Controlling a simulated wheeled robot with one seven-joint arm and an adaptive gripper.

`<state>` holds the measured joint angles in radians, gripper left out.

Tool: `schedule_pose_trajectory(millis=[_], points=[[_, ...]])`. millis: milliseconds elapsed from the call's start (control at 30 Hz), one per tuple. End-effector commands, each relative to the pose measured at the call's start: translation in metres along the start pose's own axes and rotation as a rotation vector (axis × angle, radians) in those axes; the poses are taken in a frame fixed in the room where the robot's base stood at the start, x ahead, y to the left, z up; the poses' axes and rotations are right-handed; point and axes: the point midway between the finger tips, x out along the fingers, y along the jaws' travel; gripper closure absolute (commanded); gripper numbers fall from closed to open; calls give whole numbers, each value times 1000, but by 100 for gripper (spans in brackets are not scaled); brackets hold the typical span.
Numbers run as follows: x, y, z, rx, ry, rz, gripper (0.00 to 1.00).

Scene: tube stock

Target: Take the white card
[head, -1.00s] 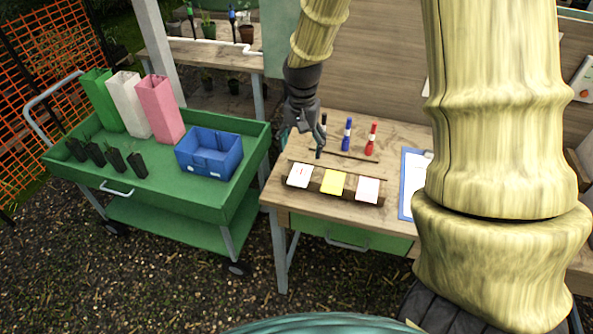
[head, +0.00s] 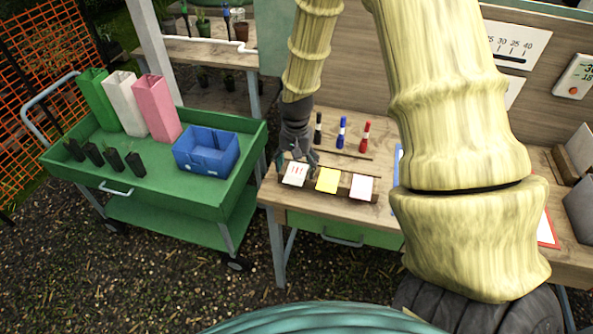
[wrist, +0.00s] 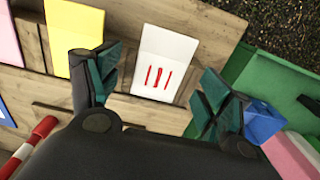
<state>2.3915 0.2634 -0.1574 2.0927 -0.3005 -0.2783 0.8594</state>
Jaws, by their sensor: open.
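The white card (head: 294,176) with red tally strokes stands in a wooden holder (head: 343,192) near the table's front edge, at the left end of a row of cards. In the wrist view the white card (wrist: 168,48) lies ahead, between the lines of the two fingers. My gripper (head: 296,164) is just behind and above the card in the head view. In the wrist view my gripper (wrist: 160,82) is open, with nothing between its fingers. I cannot tell whether either finger touches the card.
A yellow card (head: 327,180) and a pink card (head: 361,188) stand to the right in the row. Black, blue (head: 341,132) and red (head: 365,136) markers stand behind. A green cart (head: 150,204) with a blue bin (head: 207,158) is at left.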

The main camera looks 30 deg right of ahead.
Motion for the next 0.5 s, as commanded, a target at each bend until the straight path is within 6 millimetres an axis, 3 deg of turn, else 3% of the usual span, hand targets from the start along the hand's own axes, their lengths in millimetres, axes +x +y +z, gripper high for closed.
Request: schedule_pose_trajectory(millis=[400,500], points=[[8,0,0,-1,0,-1,21],[8,0,0,-1,0,-1,37]])
